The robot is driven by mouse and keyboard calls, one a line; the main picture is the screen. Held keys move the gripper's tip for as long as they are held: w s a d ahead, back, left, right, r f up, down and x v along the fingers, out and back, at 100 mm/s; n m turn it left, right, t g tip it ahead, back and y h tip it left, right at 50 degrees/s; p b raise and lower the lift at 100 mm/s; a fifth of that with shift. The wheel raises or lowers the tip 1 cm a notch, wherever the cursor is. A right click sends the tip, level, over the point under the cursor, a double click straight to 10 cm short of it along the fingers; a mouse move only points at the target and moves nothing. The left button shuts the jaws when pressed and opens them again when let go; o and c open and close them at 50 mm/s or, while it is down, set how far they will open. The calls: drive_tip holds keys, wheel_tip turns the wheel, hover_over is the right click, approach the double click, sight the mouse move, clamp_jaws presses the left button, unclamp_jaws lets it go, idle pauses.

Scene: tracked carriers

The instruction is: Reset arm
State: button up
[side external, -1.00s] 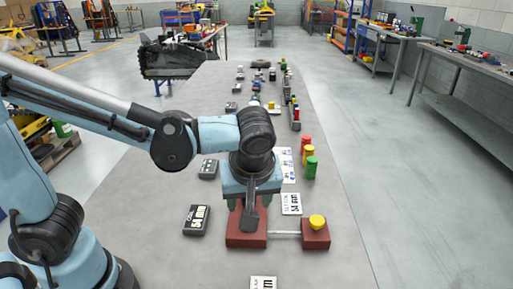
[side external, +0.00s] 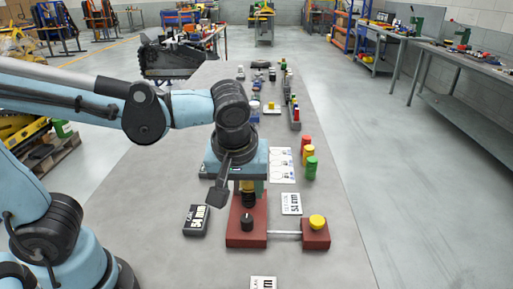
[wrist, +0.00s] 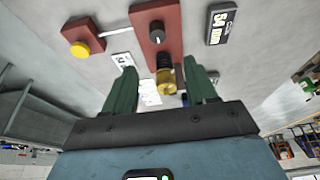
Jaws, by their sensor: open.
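My gripper (side external: 248,186) is over the far end of a dark red block (side external: 238,238), and its green fingers are apart in the wrist view (wrist: 163,80). A black and brass cylinder (side external: 248,197) stands at that end of the block. In the wrist view the cylinder (wrist: 165,82) shows between the fingers, with gaps on both sides. A black knob (side external: 246,221) sits on the block, clear of my gripper. A thin rod joins the block to a smaller red block (side external: 316,240) with a yellow button (side external: 317,222). My wrist hides part of the table behind.
A dark device with a display (side external: 196,219) lies left of the red block. Red, yellow and green cylinders (side external: 310,168) stand to the right, near white printed cards (side external: 291,204). Several small items line the far table.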

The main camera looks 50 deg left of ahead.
drive_tip(key=a+f+m+t+h, duration=0.1)
drive_tip(key=a+m+t, duration=0.3)
drive_tip(key=a+m, duration=0.4)
drive_tip(key=shift+s+m+h, duration=0.25)
drive_tip(key=shift+m+h, duration=0.25)
drive_tip(key=shift+h, duration=0.3)
drive_tip(key=shift+a, duration=0.1)
